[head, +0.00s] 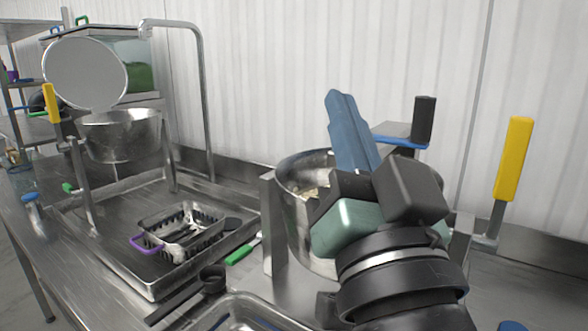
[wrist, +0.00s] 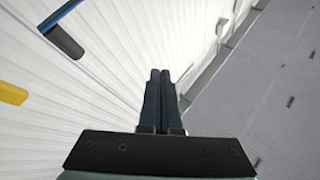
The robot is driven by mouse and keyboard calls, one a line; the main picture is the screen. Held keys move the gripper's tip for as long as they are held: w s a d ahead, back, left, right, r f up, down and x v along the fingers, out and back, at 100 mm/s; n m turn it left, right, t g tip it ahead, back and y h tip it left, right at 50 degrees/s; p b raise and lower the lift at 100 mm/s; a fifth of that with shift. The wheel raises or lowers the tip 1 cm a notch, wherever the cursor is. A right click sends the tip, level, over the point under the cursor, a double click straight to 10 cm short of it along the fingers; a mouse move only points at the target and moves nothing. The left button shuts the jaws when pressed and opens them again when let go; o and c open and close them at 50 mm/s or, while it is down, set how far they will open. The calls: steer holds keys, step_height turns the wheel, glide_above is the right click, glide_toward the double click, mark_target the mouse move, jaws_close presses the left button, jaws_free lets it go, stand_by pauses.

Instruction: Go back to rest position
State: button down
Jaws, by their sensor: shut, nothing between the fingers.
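My gripper (head: 342,100) is in the right half of the head view, with its blue fingers pointing up in front of the white wall. It is raised in front of and above a large metal pot (head: 290,185), and my arm hides much of that pot. In the wrist view the two fingers of my gripper (wrist: 160,75) lie side by side with nothing between them. The gripper is shut and empty.
A metal bowl with a round lid (head: 85,73) stands behind. A yellow handle (head: 513,158) rises at right. A metal pan (head: 235,312) sits at the front.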

steer(key=s+a+r+n+t+h, duration=0.25)
steer(key=s+a+r+t, duration=0.2)
steer(key=s+r, duration=0.3)
step_height(320, 180, up, 16)
steer(key=p, duration=1.6)
steer(key=shift+w+r+g+p, duration=0.25)
steer(key=shift+w+g+p, duration=0.05)
steer(key=shift+w+g, duration=0.15)
